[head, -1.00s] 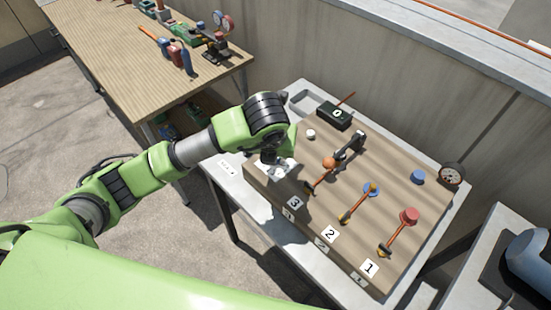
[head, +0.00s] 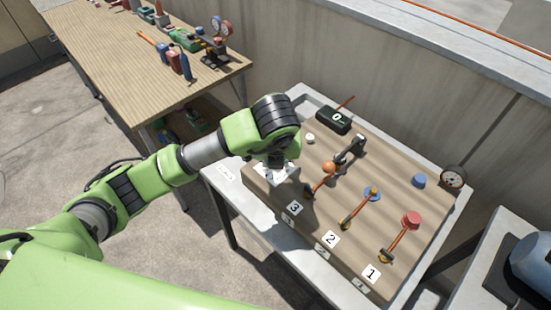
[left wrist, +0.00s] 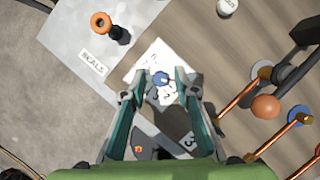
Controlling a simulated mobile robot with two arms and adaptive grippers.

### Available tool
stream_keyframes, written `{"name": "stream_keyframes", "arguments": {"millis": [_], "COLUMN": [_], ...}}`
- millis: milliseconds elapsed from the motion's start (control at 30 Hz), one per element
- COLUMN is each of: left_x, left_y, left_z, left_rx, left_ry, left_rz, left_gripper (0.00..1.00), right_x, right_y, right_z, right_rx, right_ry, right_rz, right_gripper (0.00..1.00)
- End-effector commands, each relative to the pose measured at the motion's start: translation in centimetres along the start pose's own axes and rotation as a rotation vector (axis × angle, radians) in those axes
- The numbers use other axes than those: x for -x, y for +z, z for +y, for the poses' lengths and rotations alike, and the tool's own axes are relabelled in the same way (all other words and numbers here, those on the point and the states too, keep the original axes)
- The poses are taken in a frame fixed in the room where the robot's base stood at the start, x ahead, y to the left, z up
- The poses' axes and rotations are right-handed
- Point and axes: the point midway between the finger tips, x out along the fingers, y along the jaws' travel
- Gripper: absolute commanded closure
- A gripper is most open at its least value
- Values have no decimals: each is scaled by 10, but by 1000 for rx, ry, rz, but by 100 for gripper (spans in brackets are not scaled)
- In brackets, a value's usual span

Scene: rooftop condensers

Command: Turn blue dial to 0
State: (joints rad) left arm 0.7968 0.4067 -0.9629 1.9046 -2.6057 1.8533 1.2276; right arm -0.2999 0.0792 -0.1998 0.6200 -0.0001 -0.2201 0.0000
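The blue dial (left wrist: 161,78) is a small round knob on a white plate (left wrist: 150,62) with printed digits, seen in the left wrist view. My left gripper (left wrist: 161,73) is open, its two fingers on either side of the dial with gaps between; whether a finger touches it I cannot tell. Which digit the dial points at is not clear. In the head view my left gripper (head: 277,166) points down over the white plate (head: 290,180) at the wooden board's left corner, and hides the dial. My right gripper is not in view.
An orange-topped black part (left wrist: 101,23) stands near the plate.

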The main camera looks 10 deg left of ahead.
Motion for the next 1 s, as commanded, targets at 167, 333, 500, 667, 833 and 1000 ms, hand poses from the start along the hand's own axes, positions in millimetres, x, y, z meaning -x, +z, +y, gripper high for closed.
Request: {"name": "stream_keyframes", "arguments": {"millis": [167, 333, 500, 667, 833, 1000], "left_x": [0, 1, 17, 52, 81, 102], "left_y": [0, 0, 0, 2, 3, 2], "left_z": [0, 0, -1, -1, 0, 0], "left_rx": [-1, -1, -2, -3, -4, -2], "left_ry": [0, 0, -3, -5, -2, -1], "left_rz": [0, 0, -1, -6, -8, -6], "left_gripper": [69, 69, 69, 69, 69, 69], "right_x": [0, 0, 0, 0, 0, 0], "right_y": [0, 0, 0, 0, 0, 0], "right_z": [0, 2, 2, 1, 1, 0], "right_rx": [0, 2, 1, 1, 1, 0], "right_ry": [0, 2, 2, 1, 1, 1], "right_rz": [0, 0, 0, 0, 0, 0], "right_gripper": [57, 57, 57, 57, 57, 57]}}
